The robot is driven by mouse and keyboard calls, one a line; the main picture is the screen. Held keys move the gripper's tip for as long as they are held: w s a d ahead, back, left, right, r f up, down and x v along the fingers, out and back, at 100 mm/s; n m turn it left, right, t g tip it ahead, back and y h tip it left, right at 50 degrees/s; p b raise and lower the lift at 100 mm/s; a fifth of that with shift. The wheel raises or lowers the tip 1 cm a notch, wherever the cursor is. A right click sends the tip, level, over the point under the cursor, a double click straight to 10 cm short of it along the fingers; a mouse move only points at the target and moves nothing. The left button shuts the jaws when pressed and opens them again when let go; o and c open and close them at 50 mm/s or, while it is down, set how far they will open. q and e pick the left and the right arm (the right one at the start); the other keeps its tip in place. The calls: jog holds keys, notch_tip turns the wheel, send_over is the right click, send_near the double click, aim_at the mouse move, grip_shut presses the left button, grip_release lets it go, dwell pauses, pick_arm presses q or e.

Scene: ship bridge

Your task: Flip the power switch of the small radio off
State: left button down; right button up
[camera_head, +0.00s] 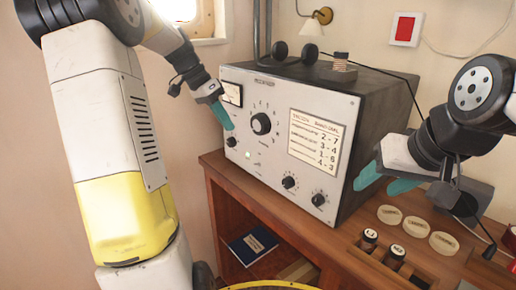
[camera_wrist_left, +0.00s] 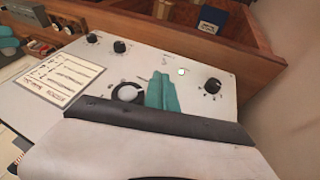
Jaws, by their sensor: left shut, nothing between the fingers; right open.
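The radio (camera_head: 245,82) is a pale grey box with a dark casing on a wooden cabinet. Its front has a large dial (camera_head: 261,124), a small black knob (camera_head: 231,141) at the left, two lower knobs and a lit lamp (camera_head: 248,155). I cannot make out for sure which small control is the power switch. My left gripper (camera_head: 223,117) is shut and empty, in front of the panel's left part, below the meter. In the left wrist view its teal fingers (camera_wrist_left: 162,92) are beside the large dial (camera_wrist_left: 128,92), left of the lamp (camera_wrist_left: 183,71). My right gripper (camera_head: 383,179) is open and empty at the radio's right.
A label card (camera_head: 318,139) is on the panel's right. Several pale round discs (camera_head: 390,215) and dark cylinders (camera_head: 370,238) are on the wooden cabinet top below my right gripper. A headset (camera_head: 296,53) lies on the radio. A blue book (camera_head: 253,245) is on the shelf below.

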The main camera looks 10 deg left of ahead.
aim_at(257, 164)
pick_arm(q)
jog(key=shift+w+a+f, duration=0.15)
jog(key=shift+w+a, duration=0.25)
jog(key=shift+w, duration=0.3)
jog(key=x, duration=1.4)
jog(key=shift+d, duration=0.2)
